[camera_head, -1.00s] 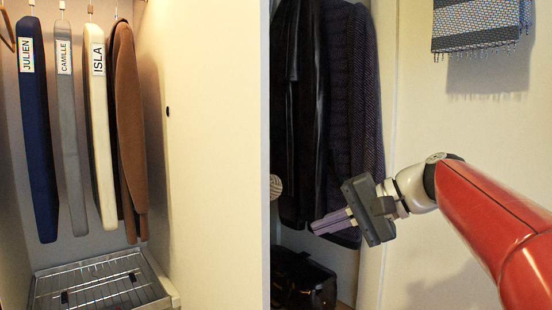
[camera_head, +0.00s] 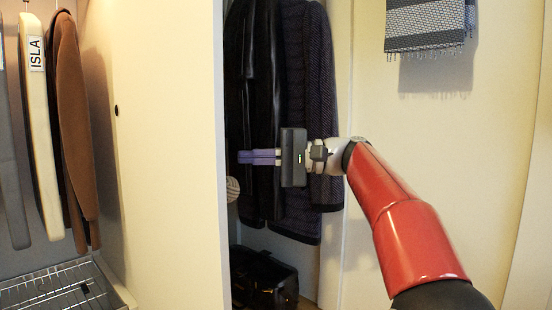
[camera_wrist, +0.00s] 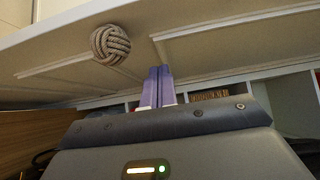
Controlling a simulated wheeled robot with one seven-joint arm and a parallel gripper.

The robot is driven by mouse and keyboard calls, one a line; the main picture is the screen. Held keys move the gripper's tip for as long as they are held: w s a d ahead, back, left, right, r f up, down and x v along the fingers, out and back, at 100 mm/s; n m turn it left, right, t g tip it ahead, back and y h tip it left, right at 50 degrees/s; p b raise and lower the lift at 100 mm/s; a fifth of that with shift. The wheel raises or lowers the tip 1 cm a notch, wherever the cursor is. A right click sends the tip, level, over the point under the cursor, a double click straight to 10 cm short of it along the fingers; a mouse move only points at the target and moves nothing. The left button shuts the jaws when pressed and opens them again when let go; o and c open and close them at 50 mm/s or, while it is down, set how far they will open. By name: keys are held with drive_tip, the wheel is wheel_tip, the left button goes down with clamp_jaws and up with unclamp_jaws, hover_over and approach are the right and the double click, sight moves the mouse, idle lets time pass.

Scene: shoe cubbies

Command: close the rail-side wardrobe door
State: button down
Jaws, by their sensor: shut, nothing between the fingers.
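A cream door panel (camera_head: 165,150) stands open, edge-on towards me, in the middle of the head view. A knotted rope knob (camera_head: 232,188) shows just past its right edge, partly hidden by it. In the wrist view the knob (camera_wrist: 110,45) sits on a white panelled face (camera_wrist: 215,50), which appears to be the door's other side. My gripper (camera_head: 240,157) is shut and empty, its lilac fingers pointing left, above and right of the knob in the head view. In the wrist view the fingertips (camera_wrist: 160,72) are right of the knob. I cannot tell whether they touch the panel.
Labelled garment bags (camera_head: 36,120) and a brown coat (camera_head: 72,130) hang at left above a wire rack (camera_head: 60,290). Dark coats (camera_head: 285,100) hang behind my gripper, with a black bag (camera_head: 262,278) below. A striped cloth (camera_head: 428,25) hangs on the right wall.

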drive_tip(key=s+a, duration=0.1)
drive_tip(key=a, duration=0.1)
drive_tip(key=s+a, duration=0.1)
drive_tip(key=shift+s+a+b, duration=0.1)
drive_tip(key=shift+a+b, duration=0.25)
drive_tip(key=shift+a, duration=0.05)
drive_tip(key=shift+s+a, duration=0.45)
drive_tip(key=shift+a, duration=0.05)
drive_tip(key=shift+s, duration=0.1)
